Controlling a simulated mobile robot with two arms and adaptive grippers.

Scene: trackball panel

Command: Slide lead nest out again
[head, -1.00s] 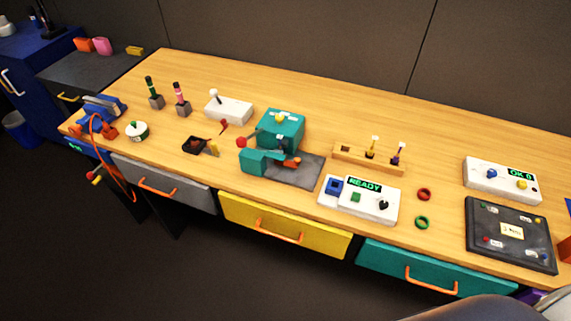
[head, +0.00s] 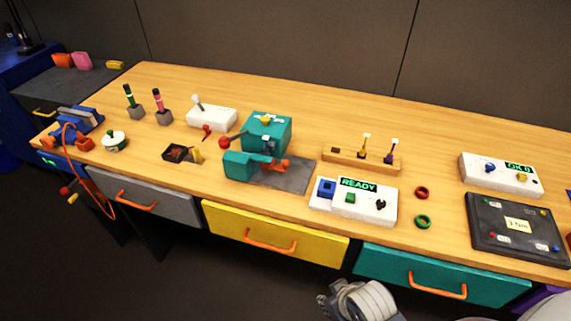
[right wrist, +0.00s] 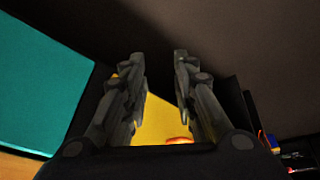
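A teal bench machine (head: 267,132) stands on a dark grey plate (head: 290,178) in the middle of the table. It has a lever with a red knob (head: 224,142) on its left. An orange piece (head: 281,165) sits low at its front, on or just above the plate; I cannot tell for sure whether this is the lead nest. My right gripper (right wrist: 159,62) is open and empty in the right wrist view, facing the yellow drawer front. In the head view my right wrist shows at the bottom edge, below and in front of the table. My left gripper is out of view.
A white READY box (head: 352,201) stands right of the machine, with a wooden holder (head: 345,160) behind it. The yellow drawer (head: 225,220) and teal drawer (head: 390,264) have orange handles protruding at the front. A small dark tray (head: 176,153) lies left of the machine.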

